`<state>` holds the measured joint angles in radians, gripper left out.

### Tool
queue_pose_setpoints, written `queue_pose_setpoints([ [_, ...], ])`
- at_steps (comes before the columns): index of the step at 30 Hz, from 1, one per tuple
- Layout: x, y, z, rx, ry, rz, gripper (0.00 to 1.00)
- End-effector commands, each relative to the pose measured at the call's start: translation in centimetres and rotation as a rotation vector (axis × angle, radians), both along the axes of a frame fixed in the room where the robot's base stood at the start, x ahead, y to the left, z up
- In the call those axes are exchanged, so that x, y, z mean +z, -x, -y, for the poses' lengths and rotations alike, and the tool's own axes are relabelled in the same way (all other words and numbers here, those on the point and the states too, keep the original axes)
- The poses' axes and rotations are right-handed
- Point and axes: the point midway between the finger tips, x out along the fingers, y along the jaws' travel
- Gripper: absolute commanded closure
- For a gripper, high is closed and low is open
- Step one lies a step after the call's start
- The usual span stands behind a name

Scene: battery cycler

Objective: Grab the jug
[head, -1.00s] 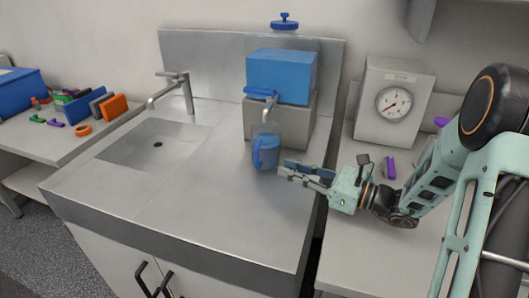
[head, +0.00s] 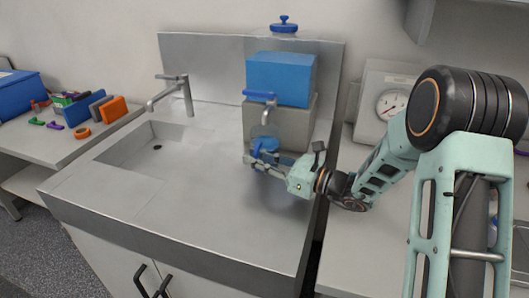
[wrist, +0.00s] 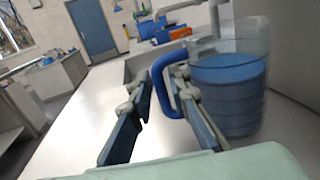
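The jug (wrist: 232,95) is clear, with blue contents and a blue handle (wrist: 158,75), and stands upright on the counter. In the head view the jug (head: 266,133) is in front of the dispenser, under its tap, with its lower part hidden by my gripper (head: 254,162). In the wrist view my gripper (wrist: 162,82) is open, and the handle appears between its two fingertips, closer to the right finger. The jug's body is to the right of the right finger. I cannot tell whether a finger touches the handle.
The dispenser, a blue tank (head: 281,78) on a grey block (head: 297,125), stands behind the jug. A sink (head: 150,148) with a faucet (head: 172,92) is to the left. A gauge box (head: 376,105) stands at the right. The counter's front is clear.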

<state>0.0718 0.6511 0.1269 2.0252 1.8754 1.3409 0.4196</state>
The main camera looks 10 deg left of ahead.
Motion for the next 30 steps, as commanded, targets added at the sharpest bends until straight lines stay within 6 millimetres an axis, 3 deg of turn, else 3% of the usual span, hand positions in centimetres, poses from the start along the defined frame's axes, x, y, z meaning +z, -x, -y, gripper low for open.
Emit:
queue_pose_setpoints([
  [3, 0.0, 0.01, 0.02, 0.0, 0.0, 0.0, 0.85],
  [7, 0.01, 0.02, 0.03, 0.0, 0.0, 0.0, 1.0],
  [30, 0.36, -0.02, 0.06, 0.001, -0.002, 0.004, 1.0],
])
